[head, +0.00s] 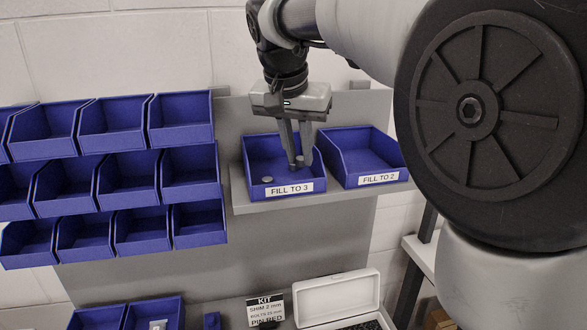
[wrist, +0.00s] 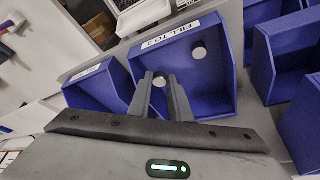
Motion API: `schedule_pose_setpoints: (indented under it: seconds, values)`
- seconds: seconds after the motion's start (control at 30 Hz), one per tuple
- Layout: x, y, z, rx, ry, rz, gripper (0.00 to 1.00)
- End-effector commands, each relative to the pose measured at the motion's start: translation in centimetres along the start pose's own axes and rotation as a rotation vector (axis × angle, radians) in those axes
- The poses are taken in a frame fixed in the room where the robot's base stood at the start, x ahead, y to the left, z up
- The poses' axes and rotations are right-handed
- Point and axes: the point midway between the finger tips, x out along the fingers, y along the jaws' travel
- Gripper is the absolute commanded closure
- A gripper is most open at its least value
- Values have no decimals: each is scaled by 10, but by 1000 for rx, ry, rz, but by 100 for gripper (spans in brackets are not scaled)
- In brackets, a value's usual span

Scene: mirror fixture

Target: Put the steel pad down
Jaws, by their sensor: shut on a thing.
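My gripper (head: 300,162) points down into the blue bin labelled FILL TO 3 (head: 250,152) and is shut on a small round steel pad (head: 300,160). The held pad also shows between the fingertips in the wrist view (wrist: 160,81). A second steel pad (head: 267,180) lies on that bin's floor near its front left; the wrist view shows it too (wrist: 199,52), apart from the fingers. I cannot tell whether the held pad touches the bin floor.
The blue bin labelled FILL TO 2 (head: 372,150) stands close on the right, on the same grey shelf (head: 245,204). Several blue bins (head: 112,130) hang in rows at the left. Below are a KIT sign (head: 266,308) and an open white case (head: 337,295).

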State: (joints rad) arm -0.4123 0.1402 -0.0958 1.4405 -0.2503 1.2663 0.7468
Motion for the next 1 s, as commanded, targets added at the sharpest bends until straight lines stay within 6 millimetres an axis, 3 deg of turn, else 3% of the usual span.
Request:
schedule_pose_setpoints:
  seconds: [0.23, 0.67, 0.7, 0.77, 1.0]
  values:
    - [30, 0, 13, 0, -1, 0, 100]
    - [38, 0, 16, 0, 0, 0, 100]
    - [36, 0, 15, 0, 0, 0, 76]
    - [36, 0, 15, 0, 0, 0, 65]
    - [36, 0, 15, 0, 0, 0, 64]
